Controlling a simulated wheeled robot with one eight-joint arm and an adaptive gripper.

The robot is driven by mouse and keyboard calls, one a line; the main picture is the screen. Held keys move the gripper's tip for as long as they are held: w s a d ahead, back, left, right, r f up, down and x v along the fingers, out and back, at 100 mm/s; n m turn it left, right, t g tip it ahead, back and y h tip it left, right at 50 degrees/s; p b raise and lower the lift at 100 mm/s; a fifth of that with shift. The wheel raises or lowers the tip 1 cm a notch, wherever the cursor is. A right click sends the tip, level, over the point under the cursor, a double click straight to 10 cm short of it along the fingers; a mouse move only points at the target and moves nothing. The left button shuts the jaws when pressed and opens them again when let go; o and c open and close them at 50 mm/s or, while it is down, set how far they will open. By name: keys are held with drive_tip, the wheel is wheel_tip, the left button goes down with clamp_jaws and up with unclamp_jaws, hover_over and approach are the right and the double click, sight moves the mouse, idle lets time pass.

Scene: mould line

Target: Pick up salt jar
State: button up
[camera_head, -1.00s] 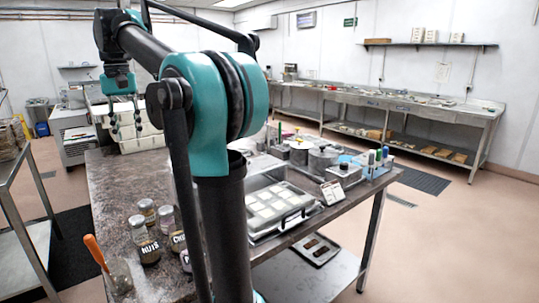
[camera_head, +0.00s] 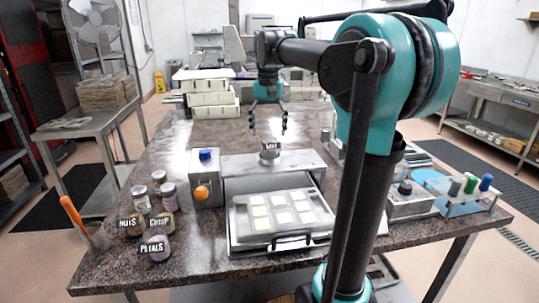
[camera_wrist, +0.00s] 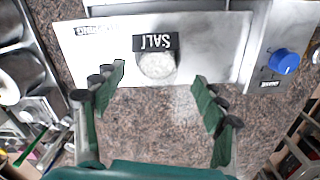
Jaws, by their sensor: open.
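The salt jar (camera_wrist: 157,64) shows in the wrist view as a round container of white grains with a dark label reading SALT. It stands on a flat metal surface (camera_wrist: 213,55), ahead of my fingers. In the head view the salt jar (camera_head: 270,150) is small and sits on top of the metal housing behind the tray of moulds. My gripper (camera_head: 269,128) hangs above and behind it. In the wrist view my gripper (camera_wrist: 162,98) has its two green fingers spread wide, with nothing between the tips.
A control box with a blue knob (camera_wrist: 285,62) adjoins the metal surface. In the head view, several labelled jars (camera_head: 156,247) and an orange-handled tool (camera_head: 71,214) stand at the left front. A mould tray (camera_head: 237,222) lies in front. White stacked boxes (camera_head: 212,100) stand behind.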

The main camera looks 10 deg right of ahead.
sight(270, 151)
drive_tip(key=f, duration=0.5)
drive_tip(key=shift+w+d+f, duration=0.15)
drive_tip(key=shift+d+f, duration=0.05)
drive_tip(key=shift+d, duration=0.05)
drive_tip(key=shift+c, duration=0.3)
drive_tip(key=c, duration=1.3)
drive_tip(key=shift+r, duration=0.15)
